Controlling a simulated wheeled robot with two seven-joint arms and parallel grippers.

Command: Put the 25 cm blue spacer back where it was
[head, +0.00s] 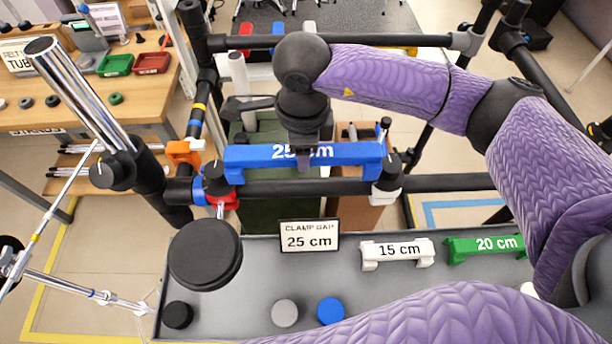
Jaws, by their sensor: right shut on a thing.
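The blue 25 cm spacer (350,154) is level along the black rail (300,188), label towards me. Its ends are at the left clamp with a red part (222,200) and the right clamp with a white part (387,192); I cannot tell whether it touches them. My right gripper (304,160) reaches down from above and is shut on the spacer near its middle, hiding part of the label. My left gripper is not in view.
The grey tray (345,262) below holds a "CLAMP GAP 25 cm" sign (309,236), a white 15 cm spacer (397,252), a green 20 cm spacer (484,246) and several round pads. A large black disc (205,254) sticks out near the left clamp.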

